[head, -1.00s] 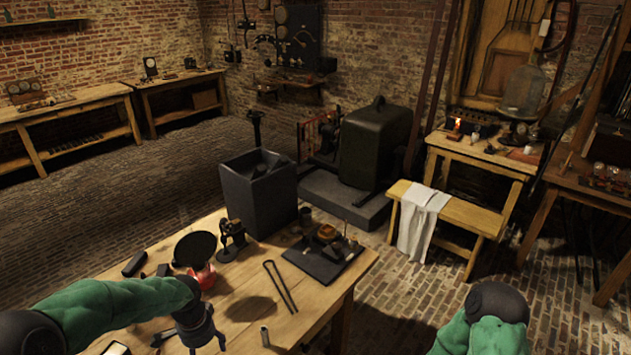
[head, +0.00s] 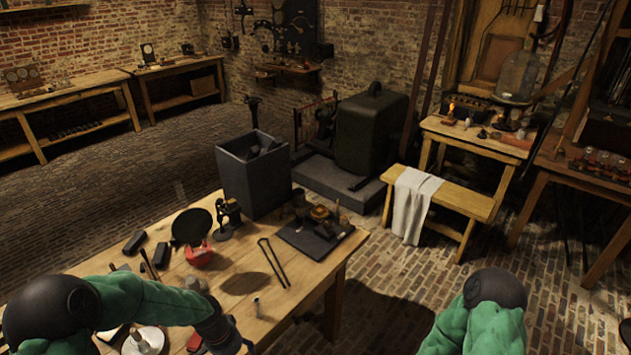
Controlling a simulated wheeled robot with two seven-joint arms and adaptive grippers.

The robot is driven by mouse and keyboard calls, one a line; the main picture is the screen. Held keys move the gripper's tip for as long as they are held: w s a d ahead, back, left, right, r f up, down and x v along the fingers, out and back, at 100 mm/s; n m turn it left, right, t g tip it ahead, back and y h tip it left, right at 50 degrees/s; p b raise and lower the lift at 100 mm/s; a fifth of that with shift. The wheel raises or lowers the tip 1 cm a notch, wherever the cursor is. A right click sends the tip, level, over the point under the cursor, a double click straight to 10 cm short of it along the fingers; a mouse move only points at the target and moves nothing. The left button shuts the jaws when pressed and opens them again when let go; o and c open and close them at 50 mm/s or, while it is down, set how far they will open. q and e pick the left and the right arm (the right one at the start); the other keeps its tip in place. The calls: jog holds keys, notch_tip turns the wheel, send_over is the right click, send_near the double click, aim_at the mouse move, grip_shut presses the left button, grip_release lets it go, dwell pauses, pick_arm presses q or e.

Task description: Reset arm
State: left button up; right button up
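My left arm reaches in from the lower left over the wooden table (head: 310,262). My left gripper (head: 228,342) points down at the bottom edge of the head view; its fingers are cut off or hidden, so I cannot see whether they are open. No held object shows there. My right arm shows only as a green sleeve and black joint at the lower right, off the table; its gripper is out of view. On the table, near my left arm, stand a black disc (head: 192,227) and a red item (head: 198,257).
A grey open bin (head: 252,182) with dark pieces stands behind the table. A dark tray (head: 316,237) with small items sits at the table's right end. A round pale-topped item (head: 144,341) is at the lower left. A bench (head: 460,198) with a white cloth stands right.

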pick_arm(q)
jog(key=s+d+f+n+h, duration=0.2)
jog(key=s+d+f+n, duration=0.6)
jog(key=s+d+f, duration=0.3)
jog(key=s+f, duration=0.3)
jog(key=shift+s, duration=0.4)
jog(key=shift+o, duration=0.5)
